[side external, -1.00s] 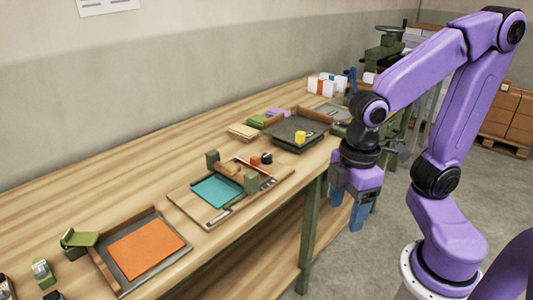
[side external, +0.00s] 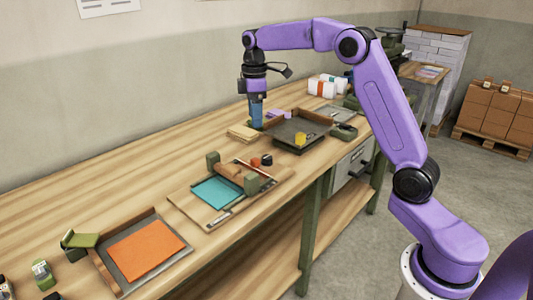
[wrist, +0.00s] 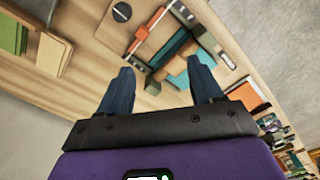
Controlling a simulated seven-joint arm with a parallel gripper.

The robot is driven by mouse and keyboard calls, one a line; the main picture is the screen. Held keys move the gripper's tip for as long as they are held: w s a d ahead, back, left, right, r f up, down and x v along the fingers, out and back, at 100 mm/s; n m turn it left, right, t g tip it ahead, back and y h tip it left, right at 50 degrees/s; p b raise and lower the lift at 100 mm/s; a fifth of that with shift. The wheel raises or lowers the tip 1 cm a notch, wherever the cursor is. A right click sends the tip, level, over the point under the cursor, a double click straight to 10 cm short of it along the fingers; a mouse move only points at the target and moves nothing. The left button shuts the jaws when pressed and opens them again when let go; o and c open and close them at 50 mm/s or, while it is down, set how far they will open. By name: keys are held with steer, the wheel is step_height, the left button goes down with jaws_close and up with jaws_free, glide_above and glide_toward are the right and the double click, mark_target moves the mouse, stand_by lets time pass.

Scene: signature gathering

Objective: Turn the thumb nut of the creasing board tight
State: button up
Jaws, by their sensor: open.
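The creasing board (side external: 190,207) is a wooden board on the bench with a teal sheet (side external: 216,192), a wooden bar and green end blocks. It also shows in the wrist view (wrist: 165,75), beyond my fingertips. A small orange-red piece (side external: 255,161) and a dark round piece (side external: 266,159) are at its far end. I cannot tell which part is the thumb nut. My gripper (side external: 256,124) points down near the back of the bench, beyond the board and apart from it. In the wrist view its blue fingers (wrist: 161,82) are spread, with nothing between them.
A dark tray (side external: 285,134) with a yellow piece (side external: 300,139) stands right of my gripper. Tan blocks (side external: 242,132) lie close by it. A tray with an orange sheet (side external: 146,250) is at the near end. The bench's back left stretch is clear.

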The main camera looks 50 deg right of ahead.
glide_above(266, 157)
step_height(266, 157, down, 18)
steer(key=shift+d, duration=0.15)
stand_by(0.4)
steer(key=c, duration=1.1)
